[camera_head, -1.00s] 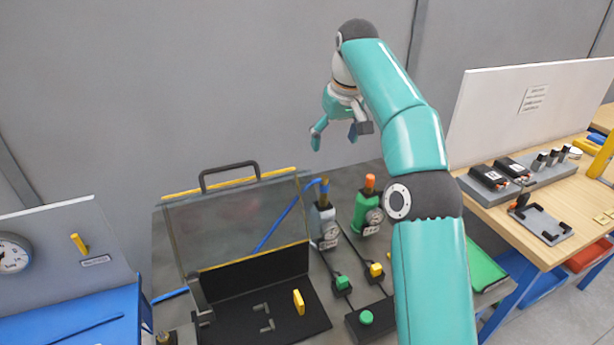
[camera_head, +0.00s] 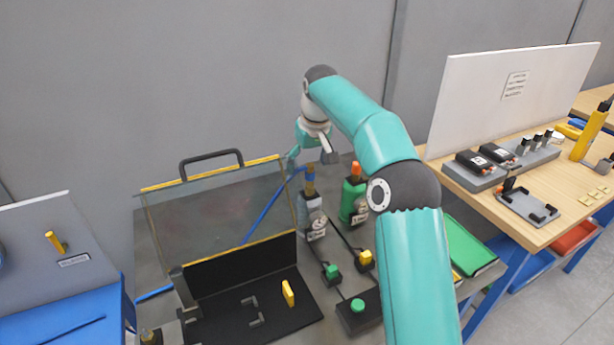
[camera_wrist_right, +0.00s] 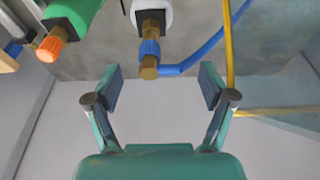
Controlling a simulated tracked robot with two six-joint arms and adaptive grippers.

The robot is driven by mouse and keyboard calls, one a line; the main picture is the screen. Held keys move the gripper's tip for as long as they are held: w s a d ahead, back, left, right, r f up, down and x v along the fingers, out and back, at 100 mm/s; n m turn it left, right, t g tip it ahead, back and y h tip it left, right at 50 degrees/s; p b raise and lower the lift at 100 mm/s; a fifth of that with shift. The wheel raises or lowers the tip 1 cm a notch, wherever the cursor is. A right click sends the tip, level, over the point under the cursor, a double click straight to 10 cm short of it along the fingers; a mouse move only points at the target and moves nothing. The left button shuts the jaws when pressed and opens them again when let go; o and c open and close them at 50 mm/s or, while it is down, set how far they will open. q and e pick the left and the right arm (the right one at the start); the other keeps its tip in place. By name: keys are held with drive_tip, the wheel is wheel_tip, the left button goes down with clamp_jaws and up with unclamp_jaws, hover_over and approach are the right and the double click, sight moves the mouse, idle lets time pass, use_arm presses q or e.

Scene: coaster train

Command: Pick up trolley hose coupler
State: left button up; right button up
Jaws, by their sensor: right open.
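The hose coupler (camera_head: 310,180) looks like a brass-coloured piece with a blue collar, on top of a pale grey bottle-shaped unit (camera_head: 311,213). A blue hose (camera_head: 268,218) runs from it. In the right wrist view the coupler (camera_wrist_right: 149,58) hangs from the top of the picture, between and beyond the fingertips, touching neither. My right gripper (camera_head: 311,158) is open and empty, just above and behind the coupler in the head view. Its two fingers also show spread in the right wrist view (camera_wrist_right: 160,82). My left gripper is not in view.
A green unit with an orange tip (camera_head: 354,198) stands close to the right of the coupler; its tip shows in the right wrist view (camera_wrist_right: 49,48). A clear yellow-edged lid (camera_head: 215,215) stands to the left. A wooden bench (camera_head: 560,185) is at right.

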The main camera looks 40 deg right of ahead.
sight(306, 168)
drive_tip(key=shift+x, duration=1.95)
drive_tip(key=c, duration=1.2)
drive_tip(key=shift+c, duration=0.7)
drive_tip(key=shift+r, duration=0.15)
